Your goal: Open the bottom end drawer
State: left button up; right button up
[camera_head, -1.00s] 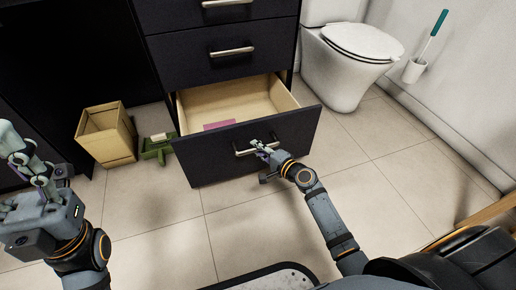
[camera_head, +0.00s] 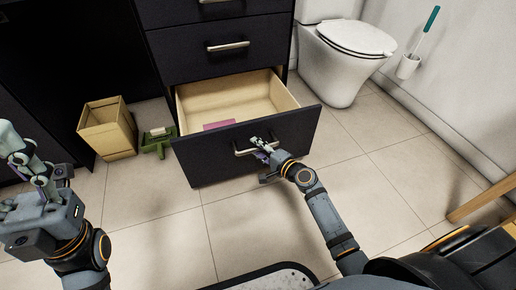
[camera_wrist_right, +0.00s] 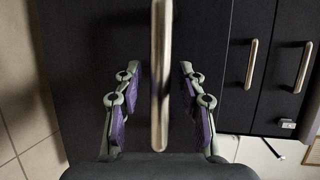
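The bottom end drawer (camera_head: 205,158) of the dark cabinet is pulled well out, showing its pale wooden inside and a pink item (camera_head: 219,125) on its floor. My right gripper (camera_head: 262,146) is at the metal handle (camera_head: 243,151) on the drawer front. In the right wrist view, the handle (camera_wrist_right: 161,75) runs between the two fingers (camera_wrist_right: 160,95), with a visible gap on each side. The right gripper is open around it. My left gripper (camera_head: 40,165) is raised at the left edge, away from the drawer; its finger opening is unclear.
Two shut drawers with handles (camera_head: 228,46) are above the open one. A wooden bin (camera_head: 108,130) and a green item (camera_head: 158,146) stand on the floor to the left. A toilet (camera_head: 342,65) stands to the right. Tiled floor is clear in front.

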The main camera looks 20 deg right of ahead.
jog(key=v, duration=1.2)
jog(key=shift+r, duration=0.15)
